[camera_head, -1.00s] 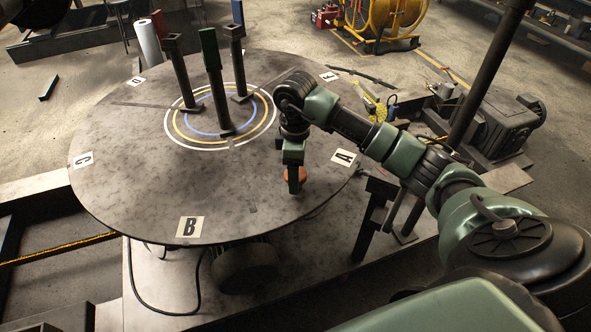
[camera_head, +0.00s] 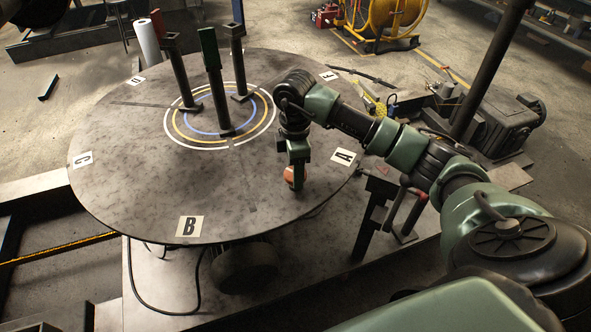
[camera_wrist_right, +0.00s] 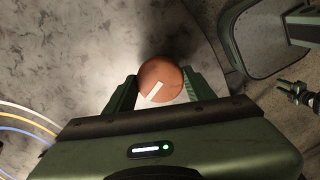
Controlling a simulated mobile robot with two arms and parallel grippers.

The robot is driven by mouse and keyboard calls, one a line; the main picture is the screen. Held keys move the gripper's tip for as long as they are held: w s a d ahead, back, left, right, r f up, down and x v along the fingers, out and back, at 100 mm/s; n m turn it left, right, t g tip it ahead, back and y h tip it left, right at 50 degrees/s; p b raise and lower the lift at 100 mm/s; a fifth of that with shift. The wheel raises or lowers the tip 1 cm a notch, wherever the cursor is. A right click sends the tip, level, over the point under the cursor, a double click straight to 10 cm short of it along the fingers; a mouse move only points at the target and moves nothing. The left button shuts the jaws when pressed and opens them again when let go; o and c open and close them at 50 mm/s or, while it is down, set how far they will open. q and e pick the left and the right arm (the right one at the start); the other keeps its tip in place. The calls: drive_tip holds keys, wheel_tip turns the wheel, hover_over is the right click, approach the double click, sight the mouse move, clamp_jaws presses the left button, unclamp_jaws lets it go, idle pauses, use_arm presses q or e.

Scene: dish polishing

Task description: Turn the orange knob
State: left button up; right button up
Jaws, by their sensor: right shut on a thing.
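The orange knob (camera_head: 290,175) stands on the round grey table (camera_head: 130,190) near its right front edge, between the labels A and B. My right gripper (camera_head: 297,180) comes down over it from above and partly hides it in the head view. In the right wrist view the knob (camera_wrist_right: 160,80) is round, with a short white mark that slants on its top. The fingers of my right gripper (camera_wrist_right: 160,92) lie on both sides of it and are shut on it.
Several dark upright posts (camera_head: 218,100) stand by the coloured rings at the back of the table. Lettered labels, such as B (camera_head: 189,227), lie around the rim. A dark post (camera_head: 487,75) rises right of my arm. The table's front area is clear.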

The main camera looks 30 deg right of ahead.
drive_tip(key=n, duration=0.4)
drive_tip(key=shift+n+b, duration=0.3)
drive_tip(key=shift+b, duration=0.05)
drive_tip(key=n+b, duration=0.1)
drive_tip(key=n, duration=0.4)
drive_tip(key=n+b, duration=0.1)
drive_tip(key=n, duration=0.4)
drive_tip(key=shift+n+b, duration=0.35)
drive_tip(key=shift+n, duration=0.05)
drive_tip(key=n+b, duration=0.1)
drive_tip(key=n, duration=0.3)
drive_tip(key=shift+n, duration=0.4)
drive_tip(key=o, duration=1.4)
drive_tip(key=shift+r, duration=0.1)
